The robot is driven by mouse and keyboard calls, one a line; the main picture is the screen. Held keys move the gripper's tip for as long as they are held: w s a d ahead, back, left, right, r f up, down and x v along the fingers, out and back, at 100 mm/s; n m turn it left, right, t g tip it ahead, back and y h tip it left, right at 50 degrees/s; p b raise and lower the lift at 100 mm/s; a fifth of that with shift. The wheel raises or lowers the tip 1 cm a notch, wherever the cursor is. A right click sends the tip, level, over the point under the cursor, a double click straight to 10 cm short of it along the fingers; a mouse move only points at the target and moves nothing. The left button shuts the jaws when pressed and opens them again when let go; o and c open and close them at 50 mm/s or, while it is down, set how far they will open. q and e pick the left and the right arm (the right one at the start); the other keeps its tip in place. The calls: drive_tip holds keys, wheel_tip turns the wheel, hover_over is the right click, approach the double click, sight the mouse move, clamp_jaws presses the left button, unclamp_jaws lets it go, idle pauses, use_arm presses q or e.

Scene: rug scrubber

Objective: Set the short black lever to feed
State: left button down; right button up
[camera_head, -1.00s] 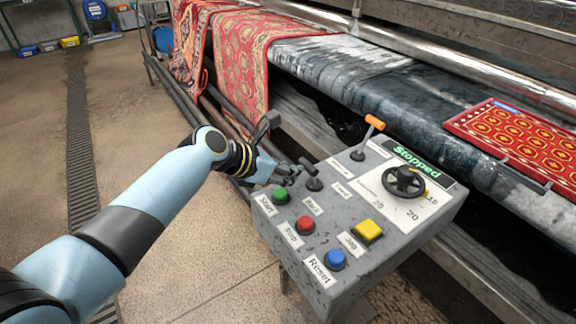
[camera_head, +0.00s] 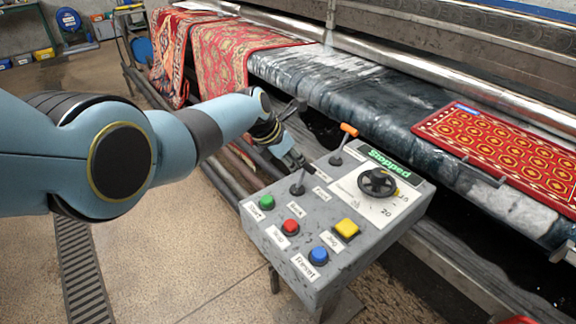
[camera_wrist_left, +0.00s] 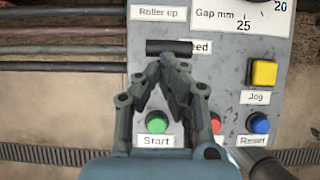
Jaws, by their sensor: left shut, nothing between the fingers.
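The short black lever (camera_head: 299,184) stands on the grey control box (camera_head: 262,226), between the back label (camera_head: 296,209) and the feed label (camera_head: 322,193). In the left wrist view its black grip (camera_wrist_left: 168,46) lies crosswise above the fingertips and covers part of the feed label (camera_wrist_left: 203,47). My left gripper (camera_head: 298,162) is shut and empty, close to the lever's top on its far side in the head view. In the wrist view its fingertips (camera_wrist_left: 172,62) are right by the grip; whether they touch I cannot tell. My right gripper is not in view.
An orange-handled lever (camera_head: 349,130) and a black handwheel (camera_head: 377,182) share the panel. Green (camera_head: 266,202), red (camera_head: 290,227), blue (camera_head: 318,256) and yellow (camera_head: 346,229) buttons sit nearby. Rugs (camera_head: 230,55) hang over the machine behind.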

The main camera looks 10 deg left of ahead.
use_arm(q)
drive_tip(key=shift+w+d, duration=0.2)
drive_tip(key=shift+d, duration=0.05)
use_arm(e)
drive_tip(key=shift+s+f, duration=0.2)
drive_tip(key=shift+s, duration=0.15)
use_arm(q)
drive_tip(key=shift+r, duration=0.1)
